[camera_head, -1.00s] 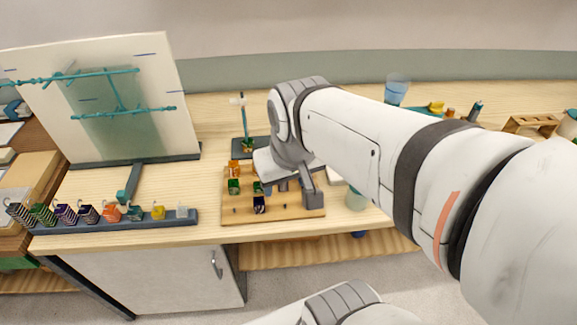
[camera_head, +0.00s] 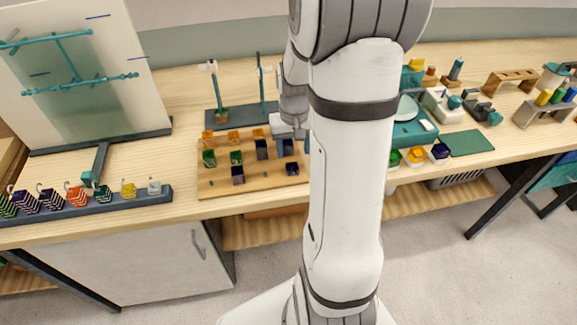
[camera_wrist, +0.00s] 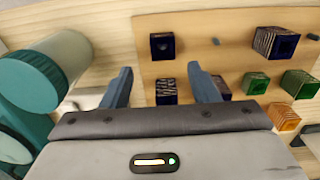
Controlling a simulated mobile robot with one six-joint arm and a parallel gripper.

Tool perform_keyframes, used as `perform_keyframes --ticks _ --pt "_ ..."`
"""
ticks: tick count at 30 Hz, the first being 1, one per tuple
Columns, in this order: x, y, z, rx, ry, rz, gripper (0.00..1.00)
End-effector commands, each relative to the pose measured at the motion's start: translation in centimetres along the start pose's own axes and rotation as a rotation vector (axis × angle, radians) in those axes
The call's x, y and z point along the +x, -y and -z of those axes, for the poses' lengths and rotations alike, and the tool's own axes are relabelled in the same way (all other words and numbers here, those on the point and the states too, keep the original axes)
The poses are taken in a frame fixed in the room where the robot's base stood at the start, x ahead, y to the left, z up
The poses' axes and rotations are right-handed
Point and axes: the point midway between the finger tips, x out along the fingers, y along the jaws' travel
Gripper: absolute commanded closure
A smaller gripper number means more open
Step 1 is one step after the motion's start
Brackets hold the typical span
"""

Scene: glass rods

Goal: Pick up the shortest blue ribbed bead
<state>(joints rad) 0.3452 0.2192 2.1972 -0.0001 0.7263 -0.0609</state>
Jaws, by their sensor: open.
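Several blue beads stand on the wooden board. In the wrist view, a ribbed blue bead (camera_wrist: 166,91) lies between the finger lines. A second blue bead with light ribs (camera_wrist: 220,84) is partly behind the right finger. A third ribbed blue bead (camera_wrist: 275,42) stands at upper right; it is at the front left of the blue group in the head view (camera_head: 238,174). A plainer blue bead (camera_wrist: 162,45) is at top centre, and in the head view (camera_head: 291,169) at front right. My gripper (camera_wrist: 160,72) is open and empty above the board. Exact bead heights are hard to tell.
The board (camera_head: 215,182) also holds green beads (camera_head: 236,157) and orange beads (camera_head: 233,136), with short bare pegs between. A stand with upright rods (camera_head: 240,116) is behind it. A teal device (camera_head: 412,128) is to the right. A rack of hooked beads (camera_head: 110,203) is to the left.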

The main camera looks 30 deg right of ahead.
Motion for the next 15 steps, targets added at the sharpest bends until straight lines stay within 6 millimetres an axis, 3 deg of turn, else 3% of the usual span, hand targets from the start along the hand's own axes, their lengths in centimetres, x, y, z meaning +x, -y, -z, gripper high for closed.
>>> perform_keyframes --ticks 9,15 --pt "4.4 0.5 -0.4 -0.002 0.003 0.000 0.45" --pt "5.5 0.5 -0.3 -0.002 0.000 0.000 0.45"
